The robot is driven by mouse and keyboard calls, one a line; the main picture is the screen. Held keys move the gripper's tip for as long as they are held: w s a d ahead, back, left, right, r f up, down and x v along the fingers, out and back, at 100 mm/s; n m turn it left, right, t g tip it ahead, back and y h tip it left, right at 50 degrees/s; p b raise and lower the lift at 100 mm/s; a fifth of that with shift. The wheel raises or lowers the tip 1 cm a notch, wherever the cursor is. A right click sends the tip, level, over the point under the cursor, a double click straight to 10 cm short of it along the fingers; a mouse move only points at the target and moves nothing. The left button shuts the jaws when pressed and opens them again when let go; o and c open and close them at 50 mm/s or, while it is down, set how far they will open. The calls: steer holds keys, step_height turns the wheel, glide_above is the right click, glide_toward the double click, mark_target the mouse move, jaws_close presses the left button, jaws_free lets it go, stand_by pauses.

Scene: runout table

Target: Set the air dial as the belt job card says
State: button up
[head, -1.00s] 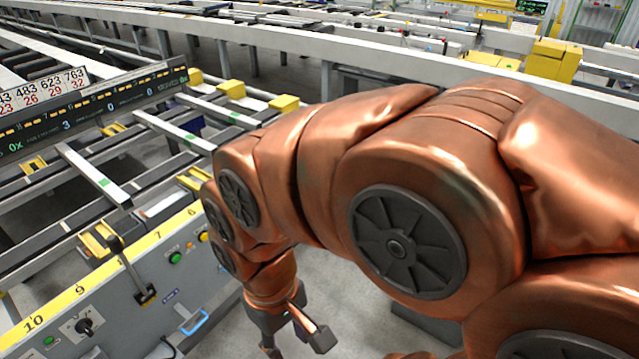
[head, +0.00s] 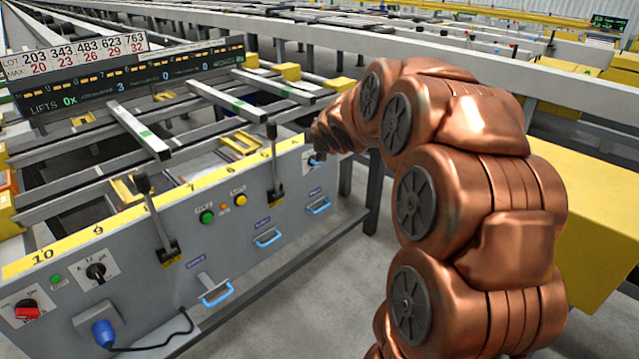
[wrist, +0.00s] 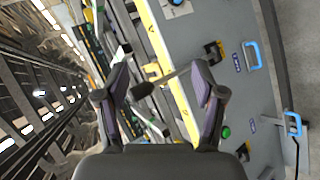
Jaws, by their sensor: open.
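My gripper (wrist: 160,72) is open in the wrist view, with no object held. In the head view, its fingers are hard to make out at the arm's far end, near the panel's right end. A black dial (head: 96,271) and a red dial (head: 27,310) are on the panel's left part. I cannot tell which is the air dial. No belt job card is readable.
A lever (head: 274,165) stands on the panel; in the wrist view its dark handle (wrist: 143,90) appears between the fingers, depth unclear. Another lever (head: 158,220), green (head: 207,217) and yellow (head: 239,199) buttons and blue handles line the panel. A LOT/MAX sign (head: 85,54) stands behind.

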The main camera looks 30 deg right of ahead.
steer(key=w+d+f+n+t+y+b, duration=0.2)
steer(key=w+d+f+n+t+b, duration=0.2)
steer(key=w+d+f+n+b, duration=0.4)
steer(key=n+t+y+b, duration=0.3)
steer(key=n+y+b, duration=0.3)
steer(key=n+b, duration=0.4)
glide_toward(319, 164)
steer(key=w+n, duration=0.1)
steer(key=w, duration=0.1)
steer(key=x, duration=0.6)
steer(key=shift+a, duration=0.3)
steer(key=shift+w+a+r, duration=0.15)
steer(key=shift+w, duration=0.5)
steer(key=shift+c, duration=0.4)
steer(key=c, duration=1)
steer(key=shift+a, duration=0.1)
steer(key=shift+c, duration=0.3)
